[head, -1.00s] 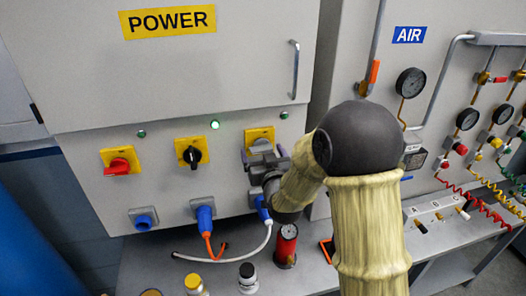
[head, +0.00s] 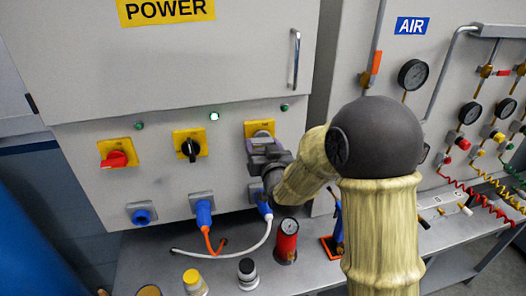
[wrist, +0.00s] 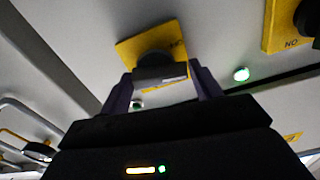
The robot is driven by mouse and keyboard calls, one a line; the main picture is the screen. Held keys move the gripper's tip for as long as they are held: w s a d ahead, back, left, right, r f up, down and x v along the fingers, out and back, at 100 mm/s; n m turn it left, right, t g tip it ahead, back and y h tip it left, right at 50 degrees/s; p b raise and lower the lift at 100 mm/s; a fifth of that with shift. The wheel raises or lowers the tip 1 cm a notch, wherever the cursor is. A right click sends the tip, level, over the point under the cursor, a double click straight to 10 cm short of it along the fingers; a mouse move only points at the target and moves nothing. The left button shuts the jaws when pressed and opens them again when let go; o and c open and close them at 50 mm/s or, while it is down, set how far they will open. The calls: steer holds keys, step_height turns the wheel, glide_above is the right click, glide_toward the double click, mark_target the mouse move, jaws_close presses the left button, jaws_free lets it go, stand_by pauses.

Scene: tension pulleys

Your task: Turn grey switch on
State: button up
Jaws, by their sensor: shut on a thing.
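The grey switch sits on the rightmost yellow plate (head: 259,128) of the POWER panel. In the head view my gripper covers most of it. In the wrist view its knob (wrist: 157,68) looks dark against the yellow plate (wrist: 140,48), between my two fingers. My gripper (head: 262,148) is shut on the knob; it also shows in the wrist view (wrist: 163,85). The small lamp (head: 284,107) above this switch looks dim green. The exact angle of the knob is hard to tell.
To the left are a black switch (head: 190,148) under a brightly lit lamp (head: 214,116) and a red switch (head: 116,159). Blue plugs (head: 204,213) and a white cable (head: 225,255) hang below. A red gauge cylinder (head: 287,240) stands on the bench under my arm.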

steer(key=m+b, duration=0.1)
steer(key=b, duration=0.1)
steer(key=m+b, duration=0.2)
steer(key=shift+f+b, duration=0.25)
steer(key=shift+b, duration=0.1)
steer(key=m+b, duration=0.5)
steer(key=b, duration=0.1)
steer(key=shift+d+r+m, duration=0.15)
steer(key=shift+m, duration=0.25)
steer(key=m+b, duration=0.4)
steer(key=b, duration=0.1)
steer(key=shift+d, duration=0.1)
steer(key=shift+r+m+b, duration=0.2)
steer(key=shift+m+b, duration=1.25)
steer(key=shift+m, duration=0.35)
steer(key=o, duration=1)
steer(key=shift+w+r, duration=0.1)
